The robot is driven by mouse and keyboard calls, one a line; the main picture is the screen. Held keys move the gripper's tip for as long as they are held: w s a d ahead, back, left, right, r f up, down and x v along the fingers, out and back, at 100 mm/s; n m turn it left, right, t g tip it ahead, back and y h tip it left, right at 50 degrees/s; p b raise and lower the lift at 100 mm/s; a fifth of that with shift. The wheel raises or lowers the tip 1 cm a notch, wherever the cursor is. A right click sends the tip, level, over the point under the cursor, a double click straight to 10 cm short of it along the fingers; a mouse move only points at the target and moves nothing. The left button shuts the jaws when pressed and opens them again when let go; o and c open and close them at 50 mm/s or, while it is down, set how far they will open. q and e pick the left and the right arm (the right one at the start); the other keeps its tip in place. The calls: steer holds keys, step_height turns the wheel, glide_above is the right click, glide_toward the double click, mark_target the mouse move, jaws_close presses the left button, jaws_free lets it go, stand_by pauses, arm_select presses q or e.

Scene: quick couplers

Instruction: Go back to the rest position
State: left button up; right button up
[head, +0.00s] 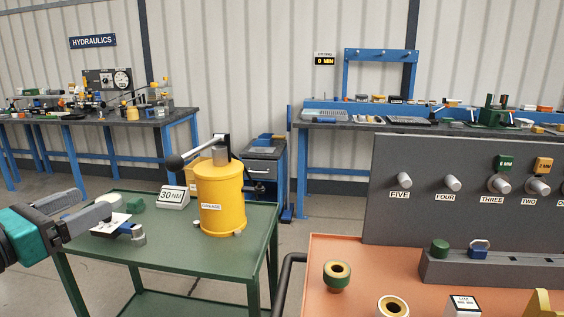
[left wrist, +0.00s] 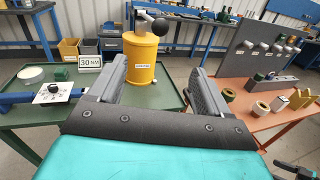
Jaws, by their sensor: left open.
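My left gripper (head: 107,210) comes in from the left in the head view, above the left end of the green table (head: 165,205). Its two fingers are apart and nothing is between them. In the left wrist view its fingers (left wrist: 158,78) are spread, with the yellow cylinder (left wrist: 139,60) standing beyond them. In the head view the yellow cylinder (head: 222,205) stands on the green table, to the right of the gripper and apart from it. A black-knobbed lever sits on its top.
A 30 NM sign (head: 172,197) and a small green block (head: 136,205) are on the green table. At right, an orange table (head: 320,255) bears a grey panel (head: 440,220) with labelled pegs and several rings. Workbenches line the back wall. Floor shows between the tables.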

arm_select(q)
steer(key=s+d+f+n+t+y+p, duration=0.1)
steer(key=s+d+f+n+y, duration=0.15)
steer(key=f+n, duration=0.9)
steer(key=s+d+f+n+y+p, duration=0.25)
steer(key=f+n, duration=0.55)
steer(key=n, duration=0.6)
steer(key=s+d+f+n+g, duration=0.3)
steer(key=s+d+f+n, duration=0.2)
steer(key=f, duration=0.3)
steer(key=s+d+f+n+g, duration=0.3)
steer(key=s+d+f+n, duration=0.2)
steer(key=s+f+n, duration=0.2)
steer(key=shift+s+d+f+n+g+p, duration=0.25)
steer(key=shift+f+n+g+p, duration=0.05)
steer(key=shift+f+n, duration=0.25)
arm_select(e)
step_height(320, 180, up, 4)
steer(key=shift+r, duration=0.1)
arm_select(q)
steer(key=shift+c, duration=0.3)
arm_select(e)
steer(key=shift+c, duration=0.2)
